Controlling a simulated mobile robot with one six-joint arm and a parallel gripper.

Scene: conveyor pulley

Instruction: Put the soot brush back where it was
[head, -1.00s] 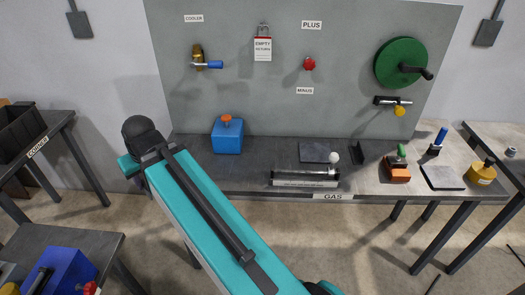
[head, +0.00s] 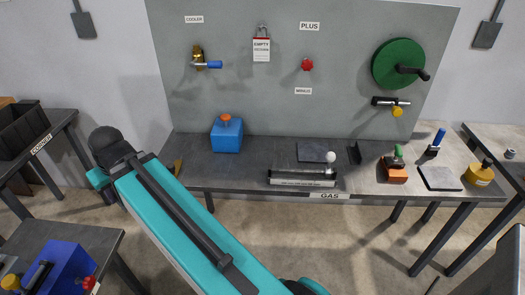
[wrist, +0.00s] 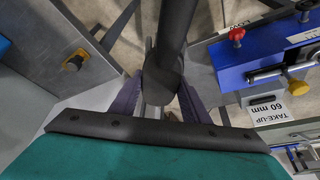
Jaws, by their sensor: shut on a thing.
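In the wrist view, my gripper (wrist: 162,92) is shut on a dark grey, thick rod-like thing, which I take to be the soot brush (wrist: 176,32). It stands between the two fingers and runs up out of the top of the picture. No bristles show, so I cannot tell which end is held. In the head view my gripper and the held thing are not visible; only my teal arm shows, reaching to the left. An empty place for the brush cannot be made out.
A blue take-up block (wrist: 265,62) with a red knob is right of my gripper; it also shows at lower left in the head view (head: 65,262).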

